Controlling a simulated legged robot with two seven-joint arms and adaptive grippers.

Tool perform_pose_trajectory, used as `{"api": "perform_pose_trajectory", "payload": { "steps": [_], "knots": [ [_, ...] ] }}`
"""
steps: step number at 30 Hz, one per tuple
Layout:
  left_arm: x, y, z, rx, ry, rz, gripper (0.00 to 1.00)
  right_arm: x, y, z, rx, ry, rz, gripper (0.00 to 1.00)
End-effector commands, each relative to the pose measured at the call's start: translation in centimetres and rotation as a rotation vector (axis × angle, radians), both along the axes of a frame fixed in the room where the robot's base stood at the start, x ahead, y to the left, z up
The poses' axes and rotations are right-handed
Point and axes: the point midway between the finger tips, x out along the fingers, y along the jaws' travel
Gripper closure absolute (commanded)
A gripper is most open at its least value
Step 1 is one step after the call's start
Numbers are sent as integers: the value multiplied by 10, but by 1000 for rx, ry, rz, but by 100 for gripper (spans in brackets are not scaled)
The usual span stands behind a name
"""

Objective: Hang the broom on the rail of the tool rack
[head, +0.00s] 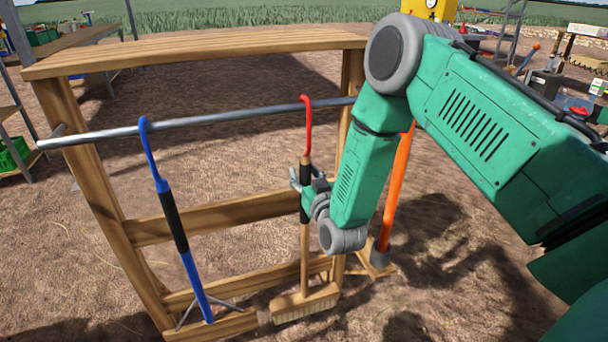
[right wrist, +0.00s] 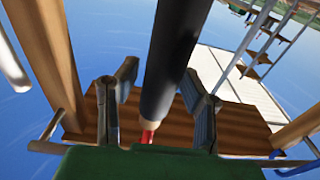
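The broom (head: 305,230) hangs upright at the tool rack (head: 200,52), its red hook (head: 307,122) at the metal rail (head: 215,122) and seeming to loop over it. Its brush head (head: 305,303) is low, near the rack's bottom beam. My right gripper (head: 308,182) is at the broom's black grip. In the right wrist view the black grip (right wrist: 172,60) passes between the two spread fingers (right wrist: 160,105), with a visible gap on the left side. Whether the right finger touches the grip I cannot tell. My left gripper is not in view.
A blue-handled tool (head: 175,220) hangs from the rail at the left. An orange-handled tool (head: 396,190) stands at the rack's right side, partly hidden by my right arm. Tables with goods stand far back on both sides. Bare ground lies in front of the rack.

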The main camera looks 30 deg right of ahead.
Motion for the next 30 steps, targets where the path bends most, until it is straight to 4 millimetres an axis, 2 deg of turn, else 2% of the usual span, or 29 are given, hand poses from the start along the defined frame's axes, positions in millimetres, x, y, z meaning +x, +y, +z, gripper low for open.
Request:
{"api": "perform_pose_trajectory", "payload": {
  "steps": [9,13,24,30],
  "knots": [
    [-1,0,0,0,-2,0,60,-1,0,-1,1,4,0,58],
    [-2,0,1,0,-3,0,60,-11,2,-3,1,5,1,58],
    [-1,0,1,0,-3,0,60,-83,18,-8,0,6,1,58],
    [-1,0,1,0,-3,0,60,-109,24,-10,1,4,1,58]
  ]
}}
